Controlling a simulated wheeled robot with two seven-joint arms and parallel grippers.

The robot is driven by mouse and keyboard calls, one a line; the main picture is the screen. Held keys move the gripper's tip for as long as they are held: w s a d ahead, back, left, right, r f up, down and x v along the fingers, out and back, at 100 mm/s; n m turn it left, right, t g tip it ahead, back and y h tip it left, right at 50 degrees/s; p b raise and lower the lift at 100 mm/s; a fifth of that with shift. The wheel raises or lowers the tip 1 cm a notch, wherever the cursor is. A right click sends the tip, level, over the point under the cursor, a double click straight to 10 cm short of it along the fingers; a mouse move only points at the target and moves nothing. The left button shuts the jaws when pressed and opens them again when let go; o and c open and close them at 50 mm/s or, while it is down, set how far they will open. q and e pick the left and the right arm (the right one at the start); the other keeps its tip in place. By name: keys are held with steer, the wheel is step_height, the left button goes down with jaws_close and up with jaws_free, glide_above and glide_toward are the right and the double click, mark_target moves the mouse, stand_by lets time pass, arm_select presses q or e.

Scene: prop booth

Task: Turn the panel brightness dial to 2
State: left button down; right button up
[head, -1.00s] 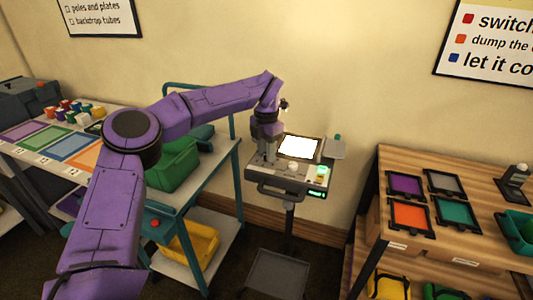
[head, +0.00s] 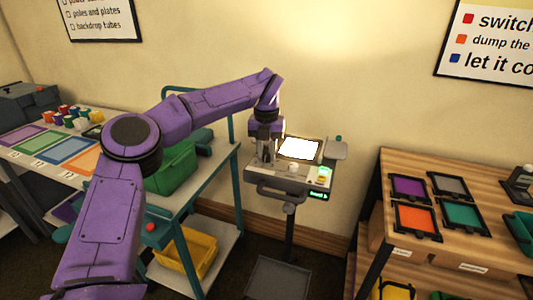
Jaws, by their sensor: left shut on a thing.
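A small stand (head: 303,187) against the back wall carries a bright white lit panel (head: 300,148). A pale round knob (head: 293,167) sits on its top, with a green-lit part (head: 324,175) to the right and a small green display (head: 317,195) on the front, too small to read. My left gripper (head: 262,160) points down at the left part of the stand's top, left of the panel. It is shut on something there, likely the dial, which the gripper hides. My right gripper is out of view.
A teal-framed cart (head: 222,167) with a green bin (head: 172,170) and a yellow bin (head: 190,247) stands left of the stand. A wooden shelf (head: 400,165) with coloured trays stands to the right. Floor shows between stand and shelf.

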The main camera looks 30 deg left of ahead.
mark_target(267, 155)
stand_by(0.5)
arm_select(q)
steer(key=c, duration=1.1)
jaws_free()
step_height(267, 155, up, 11)
steer(key=shift+f+p, duration=0.2)
steer(key=shift+p, duration=0.35)
